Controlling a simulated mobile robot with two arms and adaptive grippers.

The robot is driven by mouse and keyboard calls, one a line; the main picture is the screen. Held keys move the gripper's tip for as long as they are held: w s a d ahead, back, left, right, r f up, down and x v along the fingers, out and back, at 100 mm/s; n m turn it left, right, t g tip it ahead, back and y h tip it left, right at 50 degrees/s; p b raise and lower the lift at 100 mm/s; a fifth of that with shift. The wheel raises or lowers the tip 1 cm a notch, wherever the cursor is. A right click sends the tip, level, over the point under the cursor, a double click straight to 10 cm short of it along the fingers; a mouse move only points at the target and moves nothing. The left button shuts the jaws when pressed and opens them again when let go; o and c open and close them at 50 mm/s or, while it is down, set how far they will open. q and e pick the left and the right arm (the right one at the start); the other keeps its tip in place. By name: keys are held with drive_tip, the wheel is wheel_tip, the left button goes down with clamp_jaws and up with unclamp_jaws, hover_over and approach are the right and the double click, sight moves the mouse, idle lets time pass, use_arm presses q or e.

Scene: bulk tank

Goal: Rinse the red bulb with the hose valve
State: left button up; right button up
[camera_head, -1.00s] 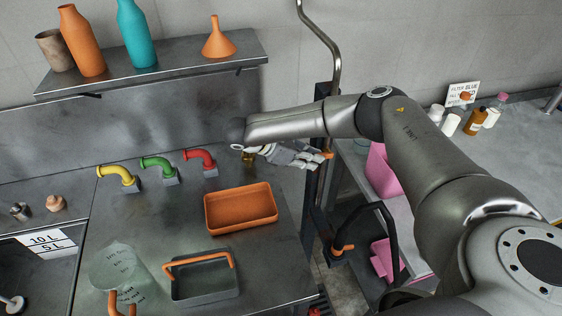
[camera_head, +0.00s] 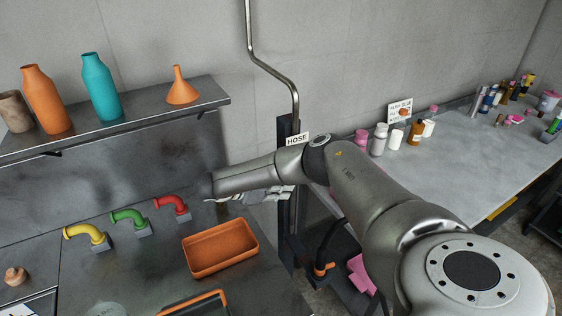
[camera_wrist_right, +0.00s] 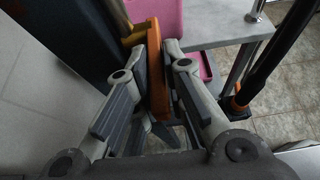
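My right gripper (camera_wrist_right: 160,75) has its fingers close on both sides of an orange lever (camera_wrist_right: 158,72) in the right wrist view, and it appears shut on it. In the head view the gripper (camera_head: 268,195) is mostly hidden behind my right arm, beside the dark post under the sign reading HOSE (camera_head: 297,139). A bent metal pipe (camera_head: 273,70) runs up the wall from that post. I cannot pick out a red bulb. A red elbow pipe (camera_head: 174,204) stands on the counter. My left gripper is out of view.
An orange tray (camera_head: 220,249) lies on the metal counter, near green (camera_head: 130,217) and yellow (camera_head: 85,233) elbow pipes. A shelf (camera_head: 140,115) holds bottles and a funnel (camera_head: 181,88). Bottles stand on the right-hand table (camera_head: 450,160). A salmon knob-like object (camera_head: 14,277) sits at left.

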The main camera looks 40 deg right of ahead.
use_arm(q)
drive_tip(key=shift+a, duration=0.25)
use_arm(e)
drive_tip(key=shift+o, duration=0.3)
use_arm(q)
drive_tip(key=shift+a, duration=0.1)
use_arm(e)
drive_tip(key=v, duration=1.2)
